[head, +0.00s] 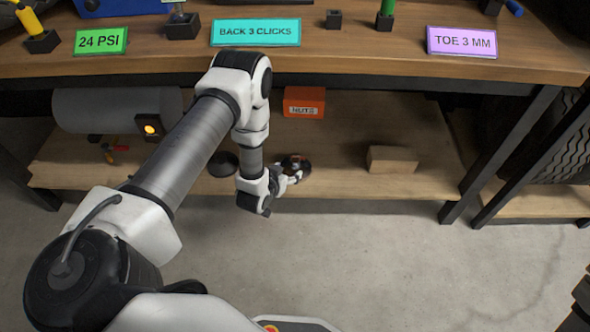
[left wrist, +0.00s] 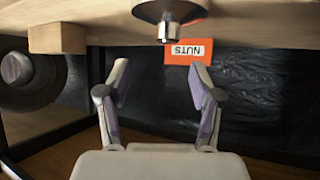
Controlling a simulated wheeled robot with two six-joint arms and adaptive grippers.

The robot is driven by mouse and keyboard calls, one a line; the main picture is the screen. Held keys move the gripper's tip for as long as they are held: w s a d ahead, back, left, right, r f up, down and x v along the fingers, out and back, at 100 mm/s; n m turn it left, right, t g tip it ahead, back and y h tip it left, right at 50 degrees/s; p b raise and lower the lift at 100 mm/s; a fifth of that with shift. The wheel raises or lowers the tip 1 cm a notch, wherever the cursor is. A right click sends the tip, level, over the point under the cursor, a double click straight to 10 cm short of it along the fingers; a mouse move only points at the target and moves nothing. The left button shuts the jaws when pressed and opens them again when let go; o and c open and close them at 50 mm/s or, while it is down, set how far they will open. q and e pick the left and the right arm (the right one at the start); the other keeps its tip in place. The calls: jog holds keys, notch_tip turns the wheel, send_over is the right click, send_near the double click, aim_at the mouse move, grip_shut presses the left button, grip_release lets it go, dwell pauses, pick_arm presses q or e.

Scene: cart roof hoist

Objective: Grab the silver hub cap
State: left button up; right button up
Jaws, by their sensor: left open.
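The silver hub cap (left wrist: 168,27) shows in the left wrist view at the top centre, as a shiny round stub on a darker flared disc. In the head view a dark round piece that seems to be the same cap (head: 296,161) lies on the lower shelf, partly behind my fingers. My left gripper (head: 297,178) reaches in at the shelf's front edge. In the left wrist view the fingers (left wrist: 160,78) are apart with nothing between them, and the cap is beyond their tips. My right gripper is not clearly visible.
An orange NUTS box (head: 304,102) stands behind the cap. A wooden block (head: 392,159) lies to the right, and another dark disc (head: 223,164) to the left. The worktop (head: 370,66) overhangs the lower shelf (head: 345,180). A table leg (head: 500,150) stands farther right.

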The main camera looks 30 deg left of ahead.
aim_at(295, 161)
pick_arm(q)
jog(key=shift+t, duration=0.6)
jog(key=w+a+f+b, duration=0.2)
jog(key=w, duration=0.1)
jog(key=shift+w+f, duration=0.2)
jog(key=shift+f, duration=0.15)
jog(key=b+x, duration=0.3)
jog(key=x, duration=0.2)
jog(key=shift+d+f, duration=0.1)
jog(key=shift+f, duration=0.05)
jog(key=shift+w+f+b, duration=0.1)
jog(key=shift+w+b, duration=0.25)
jog(key=shift+w, duration=0.05)
grip_shut()
pick_arm(e)
notch_tip(295, 161, down, 7)
jog(key=shift+w+f, duration=0.15)
jog(key=shift+f, duration=0.05)
